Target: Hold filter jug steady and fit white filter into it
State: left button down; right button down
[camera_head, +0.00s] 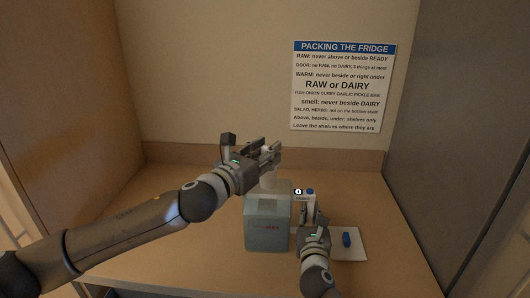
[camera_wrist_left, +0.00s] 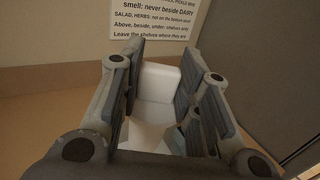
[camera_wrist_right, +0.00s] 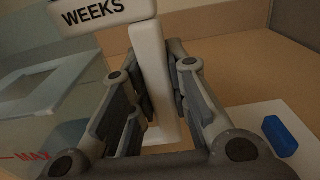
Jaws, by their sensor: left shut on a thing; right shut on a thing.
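The filter jug (camera_head: 266,232) is a pale grey-green, see-through box standing upright on the counter. A red MAX mark shows on its side in the right wrist view (camera_wrist_right: 30,140). The white filter (camera_wrist_left: 155,85) sits between the fingers of my left gripper (camera_head: 270,155), which is shut on it. In the head view the white filter (camera_head: 268,180) hangs under that gripper, over the jug's top; whether it touches the jug I cannot tell. My right gripper (camera_head: 314,225) is shut on the white upright handle (camera_wrist_right: 150,75) at the jug's right side.
A white mat (camera_head: 355,255) with a small blue block (camera_head: 347,240) lies right of my right gripper. A sign (camera_head: 343,86) hangs on the back wall. Side panels close in the counter on the left and right. The counter (camera_head: 190,190) is bare left of the jug.

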aim_at(263, 176)
pick_arm(q)
jog(key=shift+f, duration=0.1)
jog(key=shift+f, duration=0.6)
jog(key=shift+f, duration=0.15)
jog(key=shift+f, duration=1.6)
jog(key=shift+f, duration=0.75)
